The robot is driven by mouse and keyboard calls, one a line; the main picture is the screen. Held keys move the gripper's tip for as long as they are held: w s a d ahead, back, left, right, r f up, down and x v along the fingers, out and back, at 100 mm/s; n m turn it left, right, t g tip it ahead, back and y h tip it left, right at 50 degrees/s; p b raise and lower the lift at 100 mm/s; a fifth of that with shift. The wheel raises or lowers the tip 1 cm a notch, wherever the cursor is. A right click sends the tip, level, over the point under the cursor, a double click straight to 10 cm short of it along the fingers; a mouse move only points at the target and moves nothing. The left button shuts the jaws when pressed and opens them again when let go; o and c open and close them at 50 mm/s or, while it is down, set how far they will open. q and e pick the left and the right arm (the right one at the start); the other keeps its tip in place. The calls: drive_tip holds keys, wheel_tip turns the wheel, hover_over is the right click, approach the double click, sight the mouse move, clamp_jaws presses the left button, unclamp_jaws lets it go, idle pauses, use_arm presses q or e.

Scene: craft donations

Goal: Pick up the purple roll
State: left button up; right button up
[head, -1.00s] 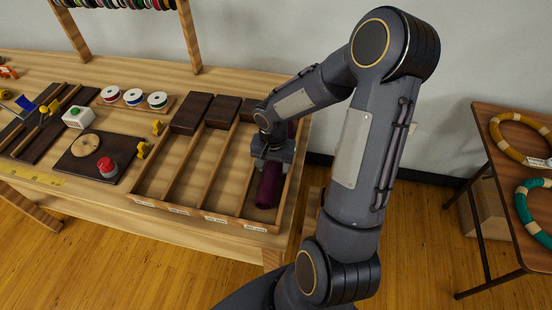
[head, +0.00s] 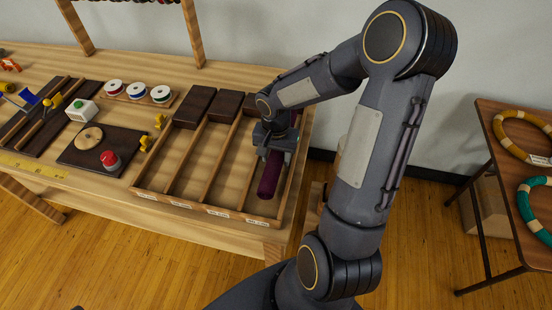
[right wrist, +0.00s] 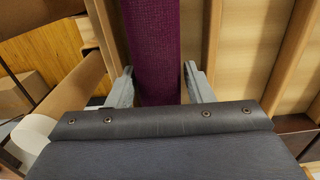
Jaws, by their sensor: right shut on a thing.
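The purple roll (head: 270,174) is a dark purple cylinder in the rightmost compartment of the divided wooden tray (head: 204,206) in the head view. My right gripper (head: 273,154) reaches down over it and is shut on it, and hides its far part. In the right wrist view the purple roll (right wrist: 154,50) runs between the two grey fingers (right wrist: 157,88), one on each side. I cannot tell whether the roll is clear of the tray floor. My left gripper is not in view.
Thin wooden dividers stand close beside the roll. Dark blocks (head: 194,107) lie at the tray's back. Left of the tray are a red button (head: 110,159), a white box (head: 82,110) and ribbon spools (head: 137,90). A side table (head: 500,205) with rings stands at right.

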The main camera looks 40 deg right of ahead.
drive_tip(key=w+a+r+b, duration=0.2)
drive_tip(key=w+a+r, duration=0.3)
drive_tip(key=a+r, duration=0.5)
drive_tip(key=shift+a+r, duration=0.4)
drive_tip(key=shift+a, duration=1.2)
drive_tip(key=shift+s, duration=0.1)
